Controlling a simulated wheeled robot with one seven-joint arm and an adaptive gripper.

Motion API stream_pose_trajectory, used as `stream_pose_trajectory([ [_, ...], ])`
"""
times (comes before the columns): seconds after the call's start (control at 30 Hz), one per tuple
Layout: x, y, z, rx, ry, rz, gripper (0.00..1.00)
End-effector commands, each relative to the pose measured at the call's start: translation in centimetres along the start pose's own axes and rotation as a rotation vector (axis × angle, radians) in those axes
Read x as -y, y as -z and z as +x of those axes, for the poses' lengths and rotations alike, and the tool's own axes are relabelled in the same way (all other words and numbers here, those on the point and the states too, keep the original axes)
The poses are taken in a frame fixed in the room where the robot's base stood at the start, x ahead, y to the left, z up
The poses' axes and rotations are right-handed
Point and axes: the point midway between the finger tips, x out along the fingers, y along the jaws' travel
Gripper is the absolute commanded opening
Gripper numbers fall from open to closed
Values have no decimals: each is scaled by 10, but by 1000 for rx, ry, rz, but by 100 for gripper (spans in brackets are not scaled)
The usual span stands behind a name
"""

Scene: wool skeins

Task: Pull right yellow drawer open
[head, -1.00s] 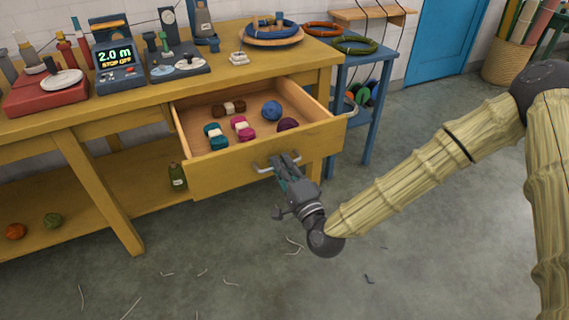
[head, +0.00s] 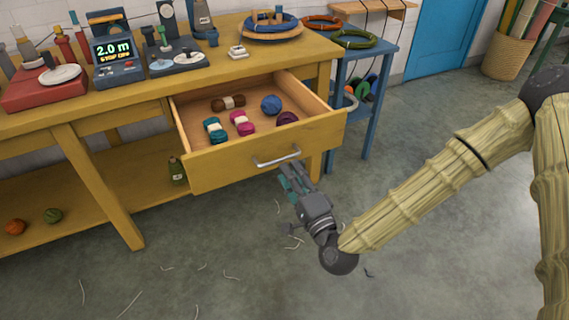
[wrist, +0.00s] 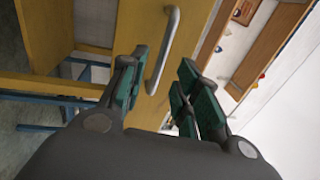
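The right yellow drawer (head: 215,164) stands pulled out of the yellow workbench in the head view, with several wool skeins and balls inside. In the wrist view, the handle (wrist: 163,50) shows ahead, beyond the fingertips of my gripper (wrist: 160,80). The green-padded fingers are spread with nothing between them.
The workbench top (head: 205,72) carries a meter with a display (head: 117,50), a red device (head: 45,88) and a blue tray (head: 272,27). A blue side table (head: 372,70) stands right of the drawer. The floor in front is clear apart from yarn scraps.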

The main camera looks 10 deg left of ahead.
Motion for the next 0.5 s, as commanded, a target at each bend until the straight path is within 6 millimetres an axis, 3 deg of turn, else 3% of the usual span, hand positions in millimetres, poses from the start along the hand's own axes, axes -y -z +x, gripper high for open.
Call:
stream_pose_trajectory([
  [0.2, 0, 0, -38, 0, -2, 1, 32],
  [0.5, 0, 0, -62, 0, -1, 1, 32],
])
